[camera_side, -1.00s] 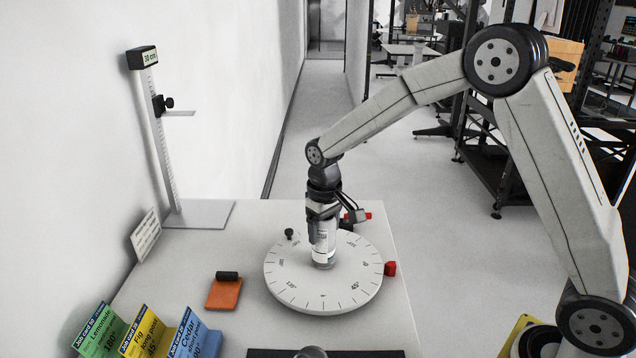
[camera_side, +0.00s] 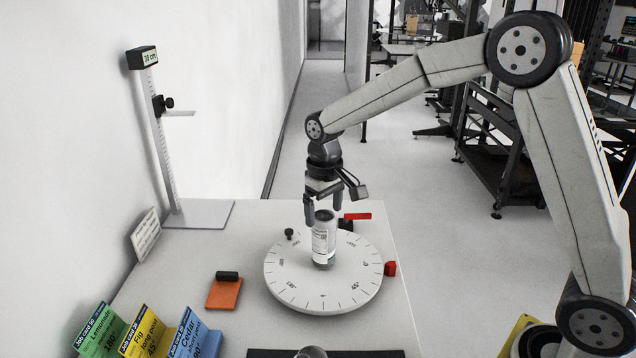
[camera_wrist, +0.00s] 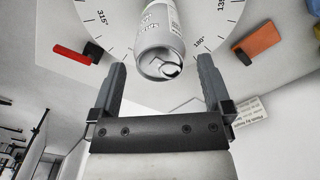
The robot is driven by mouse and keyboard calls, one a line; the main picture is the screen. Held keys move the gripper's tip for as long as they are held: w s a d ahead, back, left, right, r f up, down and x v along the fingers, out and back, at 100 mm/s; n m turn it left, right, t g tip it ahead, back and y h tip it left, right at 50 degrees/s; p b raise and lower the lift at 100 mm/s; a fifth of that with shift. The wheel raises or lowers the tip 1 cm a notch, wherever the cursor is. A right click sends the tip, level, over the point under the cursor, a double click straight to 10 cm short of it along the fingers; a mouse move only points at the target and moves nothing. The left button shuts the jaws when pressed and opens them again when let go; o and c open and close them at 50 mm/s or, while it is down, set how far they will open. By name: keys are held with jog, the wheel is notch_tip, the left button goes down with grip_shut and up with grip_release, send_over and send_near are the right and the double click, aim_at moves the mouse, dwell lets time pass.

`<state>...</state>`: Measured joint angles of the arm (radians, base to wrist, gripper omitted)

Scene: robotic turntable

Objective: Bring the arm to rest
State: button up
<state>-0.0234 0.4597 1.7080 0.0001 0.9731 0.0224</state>
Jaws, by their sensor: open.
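My gripper (camera_side: 323,215) is open and empty above the turntable. Its fingers are spread just over and around the top of a silver-white can (camera_side: 324,246). The can stands upright on the white round turntable (camera_side: 290,286), near its middle, apart from the fingers as far as I can tell. In the wrist view the can (camera_wrist: 160,38) shows its top end beyond the gap between the two fingers (camera_wrist: 163,88). The turntable's degree marks also show in the wrist view (camera_wrist: 110,25).
A height gauge (camera_side: 163,135) stands at the back left. An orange pad (camera_side: 224,292) with a black handle lies left of the turntable. Job cards (camera_side: 140,334) stand front left. A red lever (camera_side: 357,216) and a red block (camera_side: 390,268) sit at the turntable's rim.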

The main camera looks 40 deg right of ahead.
jog(key=shift+r, duration=1.5)
jog(key=shift+s+f, duration=0.1)
jog(key=s+f+t, duration=0.1)
jog(key=s+f, duration=0.1)
jog(key=s, duration=0.4)
jog(key=s+f, duration=0.3)
jog(key=s, duration=0.3)
jog(key=s+d+f+t, duration=0.1)
jog(key=s+f, duration=0.2)
jog(key=s, duration=0.3)
jog(key=shift+s+t, duration=0.15)
jog(key=shift+t, duration=0.15)
